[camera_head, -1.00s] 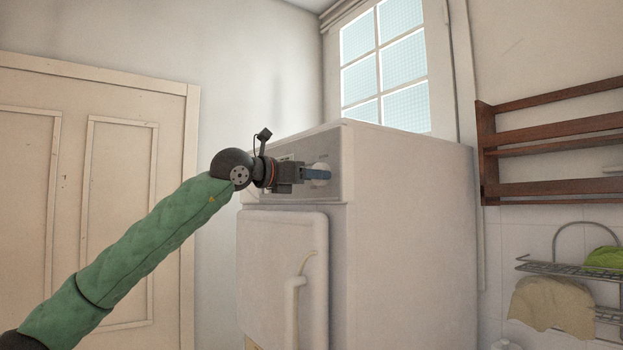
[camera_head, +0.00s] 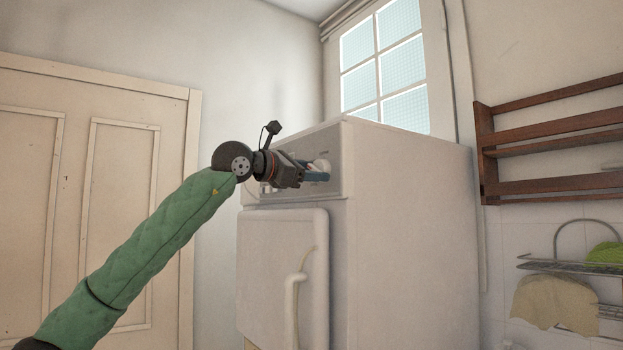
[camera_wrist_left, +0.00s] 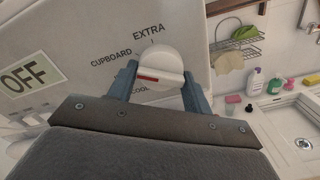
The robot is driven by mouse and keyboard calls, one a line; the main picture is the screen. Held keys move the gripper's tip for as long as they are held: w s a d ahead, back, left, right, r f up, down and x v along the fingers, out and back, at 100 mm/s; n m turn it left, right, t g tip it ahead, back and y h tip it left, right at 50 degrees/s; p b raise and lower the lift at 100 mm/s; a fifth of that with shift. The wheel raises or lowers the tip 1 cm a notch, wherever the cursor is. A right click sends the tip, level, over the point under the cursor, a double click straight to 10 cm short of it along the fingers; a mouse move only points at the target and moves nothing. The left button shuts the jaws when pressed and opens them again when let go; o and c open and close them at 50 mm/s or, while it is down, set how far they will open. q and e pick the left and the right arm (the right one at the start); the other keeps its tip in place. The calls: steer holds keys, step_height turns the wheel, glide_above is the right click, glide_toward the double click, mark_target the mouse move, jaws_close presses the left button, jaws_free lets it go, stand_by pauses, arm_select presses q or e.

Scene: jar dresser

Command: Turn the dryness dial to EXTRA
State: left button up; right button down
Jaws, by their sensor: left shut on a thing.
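The dryness dial (camera_head: 322,165) is a round white knob on the front panel of the white dryer (camera_head: 410,230). In the left wrist view the dial (camera_wrist_left: 162,66) has a raised bar with a red mark on its left part. The red mark points left, below the CUPBOARD label (camera_wrist_left: 111,57) and away from the EXTRA label (camera_wrist_left: 149,32) above. A partly hidden COOL label (camera_wrist_left: 139,90) is below. My left gripper (camera_head: 318,172) is shut on the dial, with a blue finger on each side of it (camera_wrist_left: 160,82). My right gripper is not in view.
An OFF label (camera_wrist_left: 24,76) is at the left of the panel. The dryer's door (camera_head: 283,275) is below the panel. A wooden rack (camera_head: 550,140) and a wire dish shelf (camera_head: 570,267) are on the right. A beige door (camera_head: 90,200) is on the left.

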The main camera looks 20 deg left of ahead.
arm_select(q)
steer(key=shift+r+m+b, duration=0.1)
steer(key=shift+m+b, duration=0.9)
steer(key=shift+m, duration=4.8)
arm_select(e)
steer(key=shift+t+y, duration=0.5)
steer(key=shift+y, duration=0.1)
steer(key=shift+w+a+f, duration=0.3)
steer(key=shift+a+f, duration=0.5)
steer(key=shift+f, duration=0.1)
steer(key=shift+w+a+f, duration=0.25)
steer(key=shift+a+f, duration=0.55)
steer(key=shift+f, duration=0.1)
arm_select(q)
steer(key=shift+w, duration=0.1)
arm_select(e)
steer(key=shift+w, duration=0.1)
arm_select(q)
steer(key=o, duration=1)
steer(key=shift+c, duration=0.2)
steer(key=shift+a, duration=0.15)
steer(key=b+v, duration=0.2)
steer(key=v, duration=0.6)
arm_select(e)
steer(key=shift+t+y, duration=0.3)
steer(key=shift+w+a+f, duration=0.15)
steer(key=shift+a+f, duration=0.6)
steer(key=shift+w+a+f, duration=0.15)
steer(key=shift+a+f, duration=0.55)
